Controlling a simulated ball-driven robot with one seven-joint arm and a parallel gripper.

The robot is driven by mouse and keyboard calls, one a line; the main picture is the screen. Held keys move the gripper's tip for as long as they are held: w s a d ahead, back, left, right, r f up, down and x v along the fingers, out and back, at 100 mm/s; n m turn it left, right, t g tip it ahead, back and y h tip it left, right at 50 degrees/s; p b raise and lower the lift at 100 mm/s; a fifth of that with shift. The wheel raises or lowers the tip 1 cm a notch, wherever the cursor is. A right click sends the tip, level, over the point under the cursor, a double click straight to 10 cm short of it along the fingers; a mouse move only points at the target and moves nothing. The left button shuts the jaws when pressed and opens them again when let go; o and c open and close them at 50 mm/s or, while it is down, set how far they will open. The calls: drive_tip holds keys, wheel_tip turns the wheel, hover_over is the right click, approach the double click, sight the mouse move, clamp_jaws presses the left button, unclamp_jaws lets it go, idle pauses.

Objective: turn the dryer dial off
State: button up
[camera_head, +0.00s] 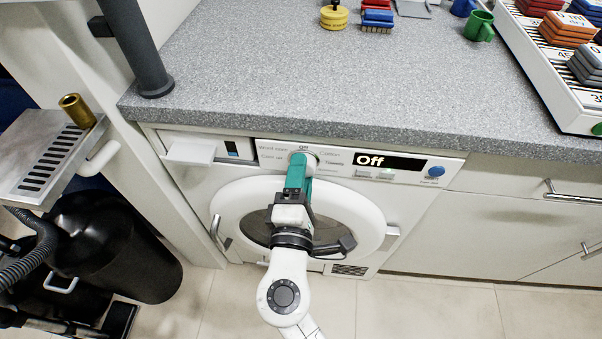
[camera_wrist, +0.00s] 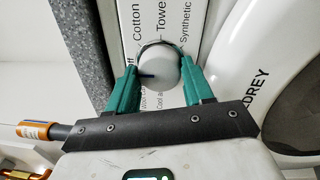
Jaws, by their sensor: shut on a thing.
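The dryer (camera_head: 340,190) stands under the grey counter, with its control panel along the top. Its round pale dial (camera_head: 311,160) is partly hidden behind my gripper (camera_head: 299,172) in the head view. In the wrist view the dial (camera_wrist: 163,62) sits between the two green fingers of my gripper (camera_wrist: 160,70), which is shut on it. A dark mark on the dial points left, towards the partly covered label ending in "ff". The dryer's display (camera_head: 385,161) reads "Off".
The round dryer door (camera_head: 355,215) is closed below the panel. A blue button (camera_head: 436,171) is at the panel's right. The counter (camera_head: 330,90) overhangs just above. A black vessel (camera_head: 115,245) and a slotted tray (camera_head: 50,165) stand at the left.

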drive_tip(key=shift+a, duration=0.1)
drive_tip(key=o, duration=1)
drive_tip(key=shift+o, duration=0.2)
drive_tip(key=s, duration=1)
drive_tip(key=shift+s+a+f, duration=0.15)
drive_tip(key=shift+s+f, duration=0.2)
drive_tip(key=shift+s, duration=0.05)
